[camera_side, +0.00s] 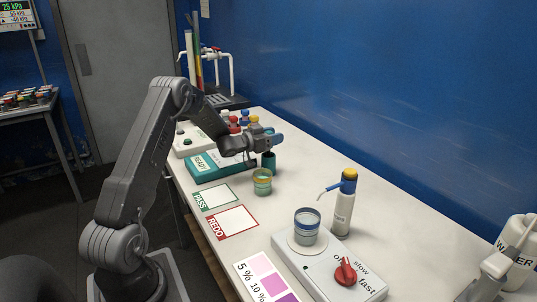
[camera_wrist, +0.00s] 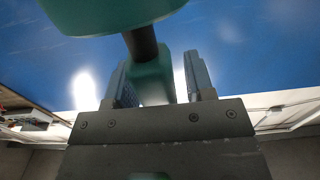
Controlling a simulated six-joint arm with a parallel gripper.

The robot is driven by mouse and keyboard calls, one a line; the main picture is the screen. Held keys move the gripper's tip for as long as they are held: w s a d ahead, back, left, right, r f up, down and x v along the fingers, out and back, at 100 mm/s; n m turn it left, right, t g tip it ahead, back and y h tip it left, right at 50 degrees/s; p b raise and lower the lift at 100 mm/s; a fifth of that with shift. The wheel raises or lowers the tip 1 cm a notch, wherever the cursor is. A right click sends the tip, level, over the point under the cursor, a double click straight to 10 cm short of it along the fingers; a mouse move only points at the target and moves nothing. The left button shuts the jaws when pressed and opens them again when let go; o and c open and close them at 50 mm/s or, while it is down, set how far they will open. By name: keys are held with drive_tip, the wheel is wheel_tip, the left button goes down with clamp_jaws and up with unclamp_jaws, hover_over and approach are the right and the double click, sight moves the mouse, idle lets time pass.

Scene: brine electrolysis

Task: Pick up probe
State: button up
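The probe is a teal piece with a dark neck (camera_wrist: 142,42); its teal body (camera_wrist: 155,75) lies between the two fingers of my gripper (camera_wrist: 160,85) in the wrist view. A thin gap shows between the body and the right finger, and the left finger is very close to or against it. In the side view my gripper (camera_side: 272,141) reaches over the bench beside the teal READY box (camera_side: 213,171). A dark teal upright piece (camera_side: 268,161) shows just below the fingers. How the probe is supported is not clear.
A glass beaker with greenish liquid (camera_side: 262,182) stands close below my gripper. PASS (camera_side: 213,197) and REDO (camera_side: 232,221) cards lie in front. A stirrer with a red knob (camera_side: 345,270) holds another beaker (camera_side: 307,222). A blue-and-yellow-topped bottle (camera_side: 344,205) stands to the right. A blue wall is behind.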

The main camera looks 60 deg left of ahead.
drive_tip(key=c, duration=0.8)
